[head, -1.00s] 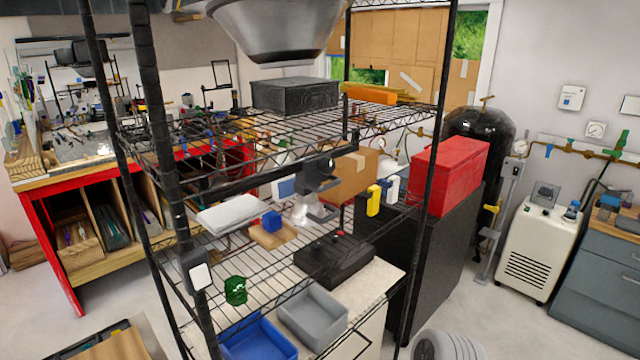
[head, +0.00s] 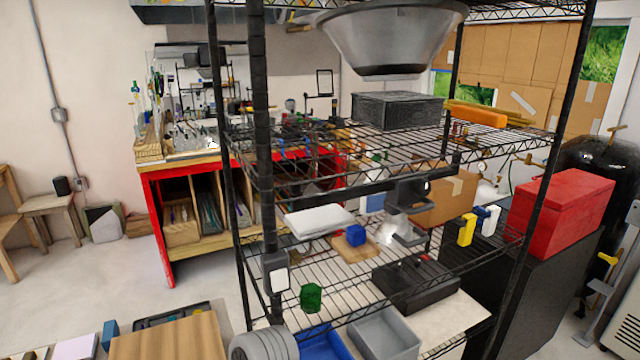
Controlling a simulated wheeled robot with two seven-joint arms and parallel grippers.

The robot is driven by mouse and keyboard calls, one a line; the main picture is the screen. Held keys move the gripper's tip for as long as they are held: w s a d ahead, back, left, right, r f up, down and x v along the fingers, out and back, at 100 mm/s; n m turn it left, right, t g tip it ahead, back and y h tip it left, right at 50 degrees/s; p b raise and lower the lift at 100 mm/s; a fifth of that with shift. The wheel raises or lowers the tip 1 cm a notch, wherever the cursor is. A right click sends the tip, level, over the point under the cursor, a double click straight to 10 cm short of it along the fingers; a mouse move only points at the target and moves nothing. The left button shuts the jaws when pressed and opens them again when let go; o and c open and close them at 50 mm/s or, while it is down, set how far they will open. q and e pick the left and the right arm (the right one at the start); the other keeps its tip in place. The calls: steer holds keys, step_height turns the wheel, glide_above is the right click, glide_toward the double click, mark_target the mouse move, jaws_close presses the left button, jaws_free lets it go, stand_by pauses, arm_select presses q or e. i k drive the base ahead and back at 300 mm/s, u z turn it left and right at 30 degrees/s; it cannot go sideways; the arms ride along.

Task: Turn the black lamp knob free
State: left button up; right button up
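I cannot make out a black lamp knob for certain. A low black box (head: 415,285) with small red parts on top is on the lower shelf. Neither of my grippers shows in the head view.
The black wire rack's post (head: 262,150) stands in front. A red case (head: 562,212) stands right. Floor is open at left.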

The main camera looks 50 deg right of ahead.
mark_target(421, 187)
steer(key=u, duration=1)
steer(key=k, duration=1.1)
steer(key=z, duration=0.6)
